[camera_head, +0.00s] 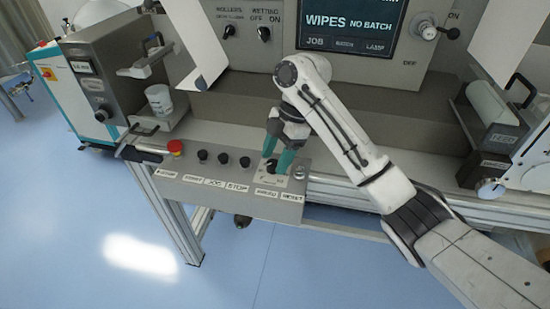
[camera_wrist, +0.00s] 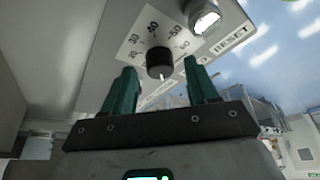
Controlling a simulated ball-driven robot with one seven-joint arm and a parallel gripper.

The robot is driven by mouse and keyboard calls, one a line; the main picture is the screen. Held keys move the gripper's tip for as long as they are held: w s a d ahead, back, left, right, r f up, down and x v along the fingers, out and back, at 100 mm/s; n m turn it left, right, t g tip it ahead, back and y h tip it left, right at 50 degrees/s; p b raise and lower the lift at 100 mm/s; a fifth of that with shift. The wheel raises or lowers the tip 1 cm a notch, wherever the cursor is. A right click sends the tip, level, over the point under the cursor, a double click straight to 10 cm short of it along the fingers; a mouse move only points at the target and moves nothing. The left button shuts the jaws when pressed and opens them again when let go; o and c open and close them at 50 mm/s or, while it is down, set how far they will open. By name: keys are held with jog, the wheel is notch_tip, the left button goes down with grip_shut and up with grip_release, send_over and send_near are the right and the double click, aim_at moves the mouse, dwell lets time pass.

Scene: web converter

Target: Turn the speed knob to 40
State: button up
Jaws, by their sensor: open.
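The speed knob (camera_wrist: 159,62) is a round black knob on a pale dial plate, with numbers around it; 40 is at its upper side in the wrist view. A short white mark shows at its near side, but I cannot tell which number it points to. In the head view the knob (camera_head: 271,163) is partly hidden by my fingers. My gripper (camera_wrist: 160,68) is open, its green fingers on either side of the knob; I cannot tell whether they touch it. My gripper (camera_head: 277,161) also shows over the panel in the head view.
The grey control panel (camera_head: 215,184) carries a red emergency button (camera_head: 175,147) and several black buttons left of the knob. The screen (camera_head: 350,25) reads WIPES NO BATCH. A white cup (camera_head: 159,99) stands at left.

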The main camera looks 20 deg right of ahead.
jog(key=shift+a+f, duration=0.15)
jog(key=shift+f, duration=0.2)
jog(key=c, duration=1)
